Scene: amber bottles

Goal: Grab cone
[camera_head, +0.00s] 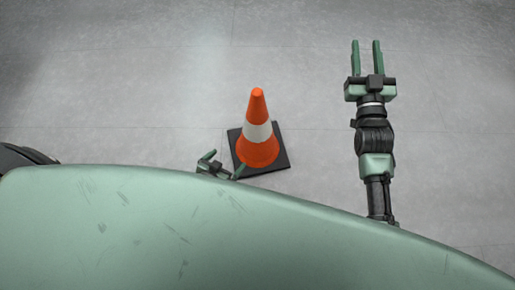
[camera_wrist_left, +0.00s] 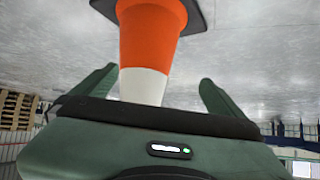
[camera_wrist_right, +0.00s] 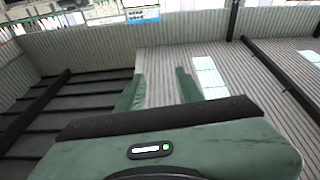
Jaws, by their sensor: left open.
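An orange cone (camera_head: 257,151) with a white band and a black square base stands upright on the grey floor, in the middle of the head view. My left gripper (camera_head: 224,163) is low at the cone's left, with its fingers open and partly hidden behind my body. In the left wrist view the cone (camera_wrist_left: 148,40) appears upside down beyond and between the two open fingers (camera_wrist_left: 150,88). I cannot tell whether a finger touches it. My right gripper (camera_head: 366,47) is open and empty, well to the right of the cone, pointing away from my body.
The concrete floor (camera_head: 130,100) around the cone is clear. The left wrist view shows stacked pallets (camera_wrist_left: 16,112) far off at the left. The right wrist view shows a corrugated wall (camera_wrist_right: 100,42) and dark beams. My green body covers the lower head view.

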